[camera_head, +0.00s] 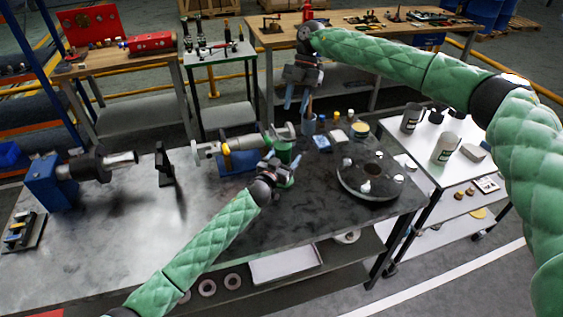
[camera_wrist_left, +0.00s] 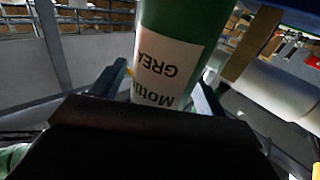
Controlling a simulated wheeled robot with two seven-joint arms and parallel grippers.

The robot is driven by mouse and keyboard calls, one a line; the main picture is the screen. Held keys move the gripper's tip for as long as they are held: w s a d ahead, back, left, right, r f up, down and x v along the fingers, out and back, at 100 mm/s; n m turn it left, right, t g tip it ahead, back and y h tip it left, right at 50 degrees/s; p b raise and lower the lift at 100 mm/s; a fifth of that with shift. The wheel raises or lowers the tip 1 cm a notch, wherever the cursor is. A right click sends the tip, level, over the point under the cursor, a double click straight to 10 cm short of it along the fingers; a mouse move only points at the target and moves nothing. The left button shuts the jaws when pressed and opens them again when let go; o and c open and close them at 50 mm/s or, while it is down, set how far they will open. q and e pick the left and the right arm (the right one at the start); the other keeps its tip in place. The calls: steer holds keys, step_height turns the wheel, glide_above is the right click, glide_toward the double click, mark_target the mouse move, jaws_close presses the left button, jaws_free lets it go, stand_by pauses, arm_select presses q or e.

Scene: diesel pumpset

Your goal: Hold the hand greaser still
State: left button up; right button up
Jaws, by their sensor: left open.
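The hand greaser appears as a green cylinder (camera_head: 284,151) on the dark workbench, partly hidden by my left gripper. In the left wrist view its green body (camera_wrist_left: 182,25) carries a white label with upside-down print reading GREA. My left gripper (camera_head: 288,170) is in front of the greaser, and its fingers (camera_wrist_left: 158,92) stand on either side of the body, open. Whether either finger touches it cannot be told. My right gripper (camera_head: 297,103) hangs above the back of the bench, fingers pointing down and apart, with nothing visible between them.
A round dark flange (camera_head: 370,180) lies right of the greaser. A blue pump-like unit (camera_head: 237,160) stands close on its left. A white-topped cart (camera_head: 440,165) stands at right.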

arm_select(q)
steer(key=shift+c, duration=1.2)
jaws_close()
stand_by(0.5)
arm_select(e)
steer(key=shift+s+f+m, duration=0.1)
steer(key=shift+f+m, duration=0.05)
steer(key=shift+m, duration=0.15)
jaws_close()
steer(key=d+m+g+y, duration=0.1)
steer(key=d+m+y, duration=0.8)
steer(key=m, duration=0.5)
steer(key=y, duration=0.2)
steer(key=shift+d+g+y, duration=0.3)
steer(key=shift+d+g, duration=0.1)
